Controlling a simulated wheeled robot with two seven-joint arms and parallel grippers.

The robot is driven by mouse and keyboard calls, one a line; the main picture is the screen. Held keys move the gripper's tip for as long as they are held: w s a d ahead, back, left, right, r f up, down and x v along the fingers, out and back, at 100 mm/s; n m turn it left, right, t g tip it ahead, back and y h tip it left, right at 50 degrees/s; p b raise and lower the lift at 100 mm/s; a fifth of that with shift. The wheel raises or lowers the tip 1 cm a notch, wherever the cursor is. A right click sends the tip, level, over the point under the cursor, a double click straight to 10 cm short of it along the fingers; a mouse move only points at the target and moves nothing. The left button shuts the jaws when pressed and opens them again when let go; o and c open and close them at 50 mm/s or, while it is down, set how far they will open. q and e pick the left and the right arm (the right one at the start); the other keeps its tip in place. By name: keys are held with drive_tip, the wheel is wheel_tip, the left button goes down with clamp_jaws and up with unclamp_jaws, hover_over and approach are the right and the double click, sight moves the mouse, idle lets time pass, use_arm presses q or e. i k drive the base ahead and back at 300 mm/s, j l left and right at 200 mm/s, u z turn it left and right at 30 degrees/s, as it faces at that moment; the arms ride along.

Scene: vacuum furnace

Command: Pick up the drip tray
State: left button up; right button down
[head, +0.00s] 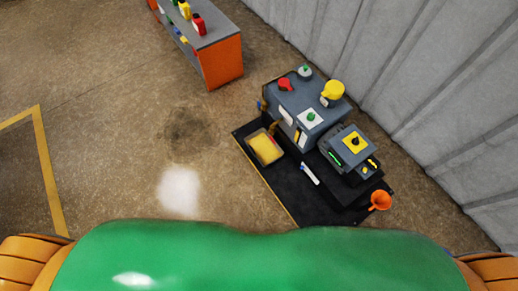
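A small yellow tray-like thing (266,148) with a paler rim lies on the left part of a black mat (290,194) on the floor. It looks like the drip tray, but it is too small to be sure. It is beside the left side of a grey machine (300,112), and a small red thing is at its upper right edge. Neither of my grippers is in view, and nothing is seen touching the tray.
A second grey unit (350,145) stands right of the machine. An orange funnel (380,201) is at the mat's right end, and a white marker-like thing (310,174) lies mid-mat. An orange-sided bench (222,62) with bottles stands at the top. Floor left of the mat is clear.

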sight(260, 144)
drive_tip(key=z, duration=2.95)
drive_tip(key=u, duration=2.95)
drive_tip(key=i+j+z, duration=0.25)
drive_tip(key=j, duration=0.2)
drive_tip(key=i+j+z, duration=0.1)
drive_tip(key=j+z, duration=0.15)
drive_tip(key=j, duration=0.25)
drive_tip(key=i+j+z, duration=0.1)
drive_tip(key=j+z, duration=0.2)
drive_tip(key=j, duration=0.2)
drive_tip(key=i+j+z, duration=0.1)
drive_tip(key=j+z, duration=0.15)
drive_tip(key=j, duration=0.3)
